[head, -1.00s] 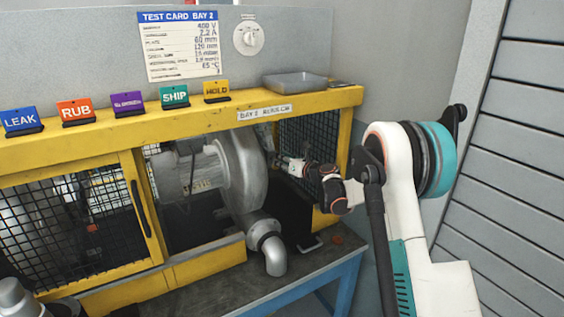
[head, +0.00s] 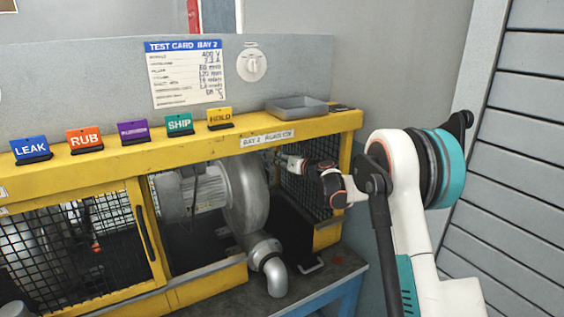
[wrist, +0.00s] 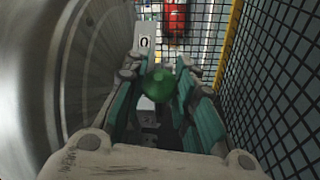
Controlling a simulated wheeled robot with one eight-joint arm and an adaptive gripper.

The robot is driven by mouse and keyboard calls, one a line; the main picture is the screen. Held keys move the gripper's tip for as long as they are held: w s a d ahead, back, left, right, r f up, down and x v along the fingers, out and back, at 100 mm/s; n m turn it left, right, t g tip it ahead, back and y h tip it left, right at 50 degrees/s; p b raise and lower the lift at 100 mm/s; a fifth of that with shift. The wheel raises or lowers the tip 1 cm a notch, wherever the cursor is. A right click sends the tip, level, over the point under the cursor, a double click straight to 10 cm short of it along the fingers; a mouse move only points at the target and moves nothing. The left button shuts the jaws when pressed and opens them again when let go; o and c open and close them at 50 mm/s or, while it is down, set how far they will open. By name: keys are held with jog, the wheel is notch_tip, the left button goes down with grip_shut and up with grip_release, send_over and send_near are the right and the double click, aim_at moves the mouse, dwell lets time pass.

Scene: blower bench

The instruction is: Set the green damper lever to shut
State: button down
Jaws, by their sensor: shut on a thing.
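In the wrist view the green damper lever (wrist: 160,86) shows as a rounded green end between the fingers of my gripper (wrist: 160,92). The gripper is shut on it, one teal-lined finger on each side. Behind the lever is a pale plate (wrist: 145,38) with a "0" mark. The rest of the lever and its pivot are hidden. In the head view my arm reaches into the yellow-framed bay beside the grey blower (head: 243,185); the lever and the fingertips are hidden there.
The blower casing is close on the left in the wrist view, and black mesh (wrist: 275,85) is close on the right. A red cylinder (wrist: 174,20) shows beyond. Coloured cards and a grey tray (head: 297,107) stand on the yellow top rail (head: 110,155).

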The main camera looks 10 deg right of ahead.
jog(key=shift+d+r, duration=0.1)
dwell(0.3)
jog(key=c, duration=1.4)
grip_release()
jog(key=shift+c, duration=0.2)
jog(key=shift+o, duration=0.7)
jog(key=shift+s+d+r, duration=0.1)
jog(key=v, duration=1.1)
jog(key=shift+s+d, duration=0.15)
jog(key=shift+s, duration=0.2)
